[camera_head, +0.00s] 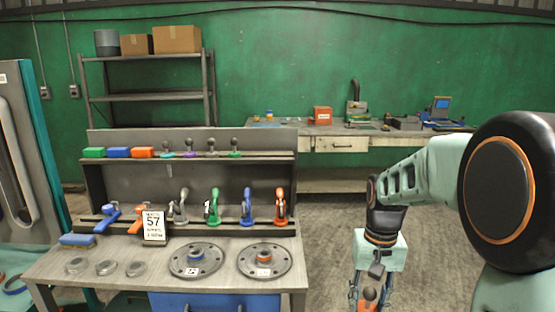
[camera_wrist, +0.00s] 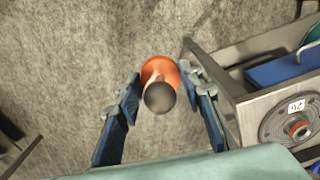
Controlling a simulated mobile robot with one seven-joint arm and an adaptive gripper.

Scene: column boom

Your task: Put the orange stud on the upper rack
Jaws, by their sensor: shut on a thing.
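The orange stud (camera_wrist: 153,68), with a dark round knob on a pale neck, sits between the blue fingers of my gripper (camera_wrist: 163,88) in the wrist view. In the head view my gripper (camera_head: 369,295) is low at the right, pointing down, shut on the stud (camera_head: 369,294), beside the bench's right end. The fingers hide part of the stud there. The upper rack (camera_head: 270,155) is the long ledge at the back of the bench. It bears green, blue and orange blocks at its left and several knobbed studs from its middle rightward.
The bench (camera_head: 220,258) carries two round discs (camera_head: 197,260), (camera_head: 264,260), clear pucks and a "57" sign (camera_head: 153,227). Several coloured clamp-like tools stand on a lower ledge (camera_head: 262,221). The bench edge (camera_wrist: 229,108) is close right of my gripper. The floor (camera_head: 335,215) right of the bench is clear.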

